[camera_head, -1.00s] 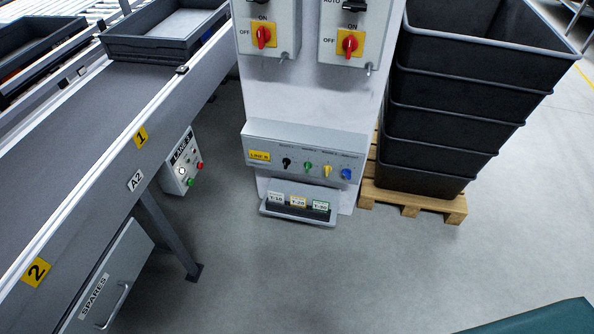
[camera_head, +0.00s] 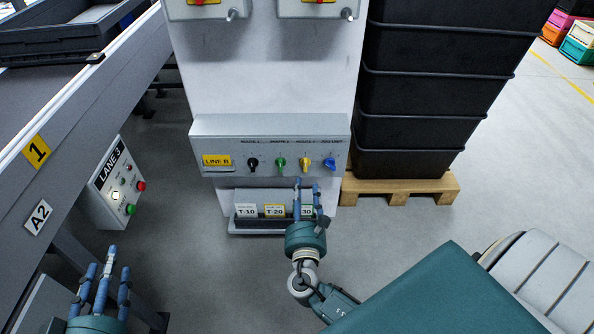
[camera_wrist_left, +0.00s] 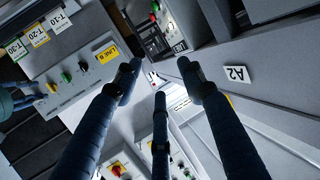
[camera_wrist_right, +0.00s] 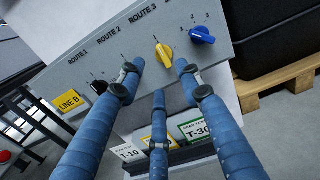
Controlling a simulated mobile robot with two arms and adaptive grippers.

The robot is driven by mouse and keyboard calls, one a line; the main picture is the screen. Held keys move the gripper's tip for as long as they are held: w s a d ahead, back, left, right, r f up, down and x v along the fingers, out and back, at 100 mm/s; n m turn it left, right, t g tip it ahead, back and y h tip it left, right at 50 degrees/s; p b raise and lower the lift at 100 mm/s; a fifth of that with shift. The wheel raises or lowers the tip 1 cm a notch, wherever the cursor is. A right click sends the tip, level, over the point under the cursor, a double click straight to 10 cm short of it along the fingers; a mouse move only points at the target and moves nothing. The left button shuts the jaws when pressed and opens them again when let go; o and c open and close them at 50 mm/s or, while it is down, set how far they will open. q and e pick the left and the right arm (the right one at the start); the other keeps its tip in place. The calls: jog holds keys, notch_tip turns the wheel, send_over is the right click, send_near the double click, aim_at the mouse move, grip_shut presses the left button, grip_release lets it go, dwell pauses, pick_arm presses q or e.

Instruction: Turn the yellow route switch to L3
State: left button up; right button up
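The yellow route switch (camera_head: 303,164) is a knob on the grey LINE B panel (camera_head: 225,130). In the right wrist view the yellow knob (camera_wrist_right: 163,55) is under the label ROUTE 3; its position marks are too small to read. My right gripper (camera_head: 307,186) is open just below and in front of the knob. In the right wrist view its fingertips (camera_wrist_right: 158,80) are spread, with the knob beyond the gap between them, apparently not touched. My left gripper (camera_head: 104,265) is open and empty at lower left, away from the panel; its fingers (camera_wrist_left: 160,80) show spread in the left wrist view.
Beside the yellow knob are a blue knob (camera_head: 330,163), a green knob (camera_head: 280,163) and a black knob (camera_head: 253,164). A tag holder (camera_head: 262,226) sits below. Stacked black crates (camera_head: 410,145) stand right on a pallet (camera_head: 425,186). The LANE 3 box (camera_head: 114,190) is left.

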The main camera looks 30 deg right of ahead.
aim_at(305, 165)
pick_arm(q)
notch_tip(305, 165, up, 10)
jog(key=w+d+t+h+b, duration=0.1)
jog(key=t, duration=0.3)
jog(key=shift+d+t+h+b, duration=0.3)
jog(key=shift+t+b, duration=0.05)
jog(key=shift+t, duration=0.05)
pick_arm(e)
jog(key=x, duration=0.9)
jog(key=shift+d, duration=0.2)
pick_arm(q)
jog(key=shift+w+f, duration=0.1)
pick_arm(e)
jog(key=shift+w, duration=0.1)
